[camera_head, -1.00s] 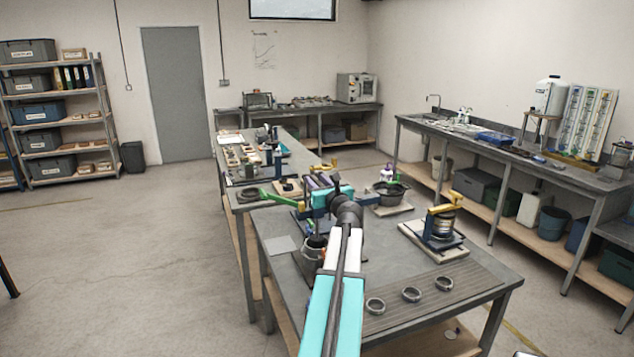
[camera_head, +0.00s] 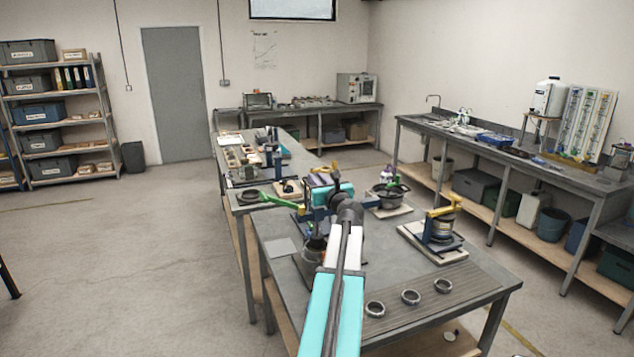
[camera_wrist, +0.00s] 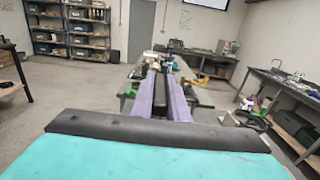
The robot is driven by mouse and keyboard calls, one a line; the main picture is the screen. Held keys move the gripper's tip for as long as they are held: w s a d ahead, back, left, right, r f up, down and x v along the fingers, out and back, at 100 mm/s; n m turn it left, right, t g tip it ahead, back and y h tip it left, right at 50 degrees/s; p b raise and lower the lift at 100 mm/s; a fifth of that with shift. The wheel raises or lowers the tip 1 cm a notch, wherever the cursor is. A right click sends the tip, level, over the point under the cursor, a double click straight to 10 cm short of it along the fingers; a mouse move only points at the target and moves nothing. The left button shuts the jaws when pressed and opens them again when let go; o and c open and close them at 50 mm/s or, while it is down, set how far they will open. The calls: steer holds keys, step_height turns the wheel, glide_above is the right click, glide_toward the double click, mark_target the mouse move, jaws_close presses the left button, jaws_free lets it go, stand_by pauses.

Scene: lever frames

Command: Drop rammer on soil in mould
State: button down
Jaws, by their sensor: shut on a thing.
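My gripper (camera_head: 319,181), with purple fingers, is over the near bench, partly covered by my teal wrist. In the wrist view the fingers (camera_wrist: 161,98) point forward, close together. A green lever (camera_head: 279,199) reaches left from a blue frame (camera_head: 302,212) below the gripper. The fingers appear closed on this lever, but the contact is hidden. A dark, round mould (camera_head: 313,248) stands at the foot of the frame, left of my arm. The rammer cannot be made out clearly, and the soil inside the mould cannot be seen.
Another frame with a yellow lever (camera_head: 442,213) stands to the right on a pale board. A dark pan (camera_head: 387,197) stands behind it. Several metal rings (camera_head: 410,297) lie at the bench's front right. A flat grey plate (camera_head: 281,246) lies at the left.

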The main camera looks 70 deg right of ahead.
steer(key=shift+r+p, duration=1.95)
steer(key=shift+r, duration=1.2)
steer(key=c, duration=1.7)
jaws_free()
steer(key=shift+r, duration=0.1)
steer(key=shift+f, duration=0.2)
steer(key=shift+s+a, duration=0.1)
steer(key=shift+s+a+f+b, duration=0.1)
steer(key=shift+s+a+b, duration=0.2)
steer(key=shift+a, duration=0.05)
steer(key=shift+b+v, duration=1.85)
steer(key=shift+v, duration=4.45)
